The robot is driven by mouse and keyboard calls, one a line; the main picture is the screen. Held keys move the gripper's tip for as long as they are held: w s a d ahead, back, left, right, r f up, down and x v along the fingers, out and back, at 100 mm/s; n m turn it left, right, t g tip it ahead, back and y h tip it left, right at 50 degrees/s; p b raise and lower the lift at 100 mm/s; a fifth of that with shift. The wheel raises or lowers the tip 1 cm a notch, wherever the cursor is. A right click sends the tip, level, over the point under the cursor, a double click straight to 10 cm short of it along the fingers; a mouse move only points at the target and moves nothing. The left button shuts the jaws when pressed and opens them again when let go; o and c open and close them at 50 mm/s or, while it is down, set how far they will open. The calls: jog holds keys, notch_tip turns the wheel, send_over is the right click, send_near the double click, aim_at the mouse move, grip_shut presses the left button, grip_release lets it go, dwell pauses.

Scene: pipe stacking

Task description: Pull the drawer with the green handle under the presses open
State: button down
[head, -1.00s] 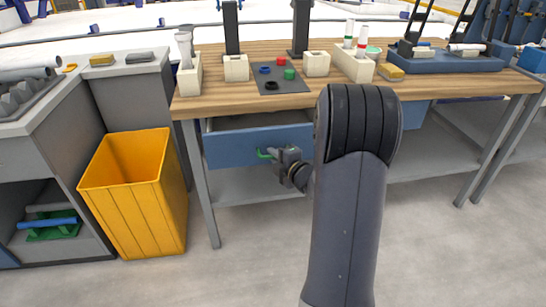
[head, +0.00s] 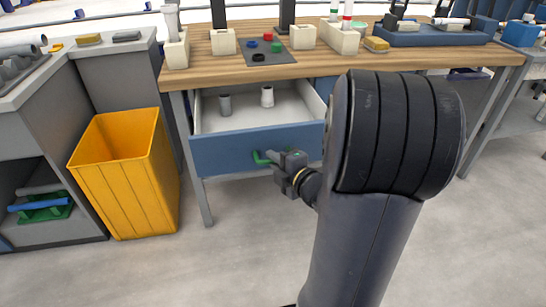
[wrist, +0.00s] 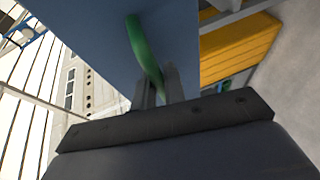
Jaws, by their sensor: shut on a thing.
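The blue-fronted drawer (head: 225,153) under the wooden workbench is pulled well out. Two short pipe pieces, one grey (head: 225,104) and one white (head: 267,96), stand upright inside it. The green handle (head: 260,157) is on the drawer front. My gripper (head: 272,157) is shut on this handle, with the arm reaching in from the right. In the wrist view the green handle (wrist: 146,50) runs down between the two fingers of my gripper (wrist: 162,85).
An orange bin (head: 128,180) stands on the floor left of the drawer. A grey shelf unit (head: 80,100) stands at the far left. The floor in front is clear.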

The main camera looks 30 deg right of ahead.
jog(key=c, duration=1.5)
grip_release()
jog(key=shift+p+v, duration=1.3)
jog(key=shift+v, duration=4.1)
jog(key=shift+b+x, duration=1.3)
jog(key=shift+x, duration=4.15)
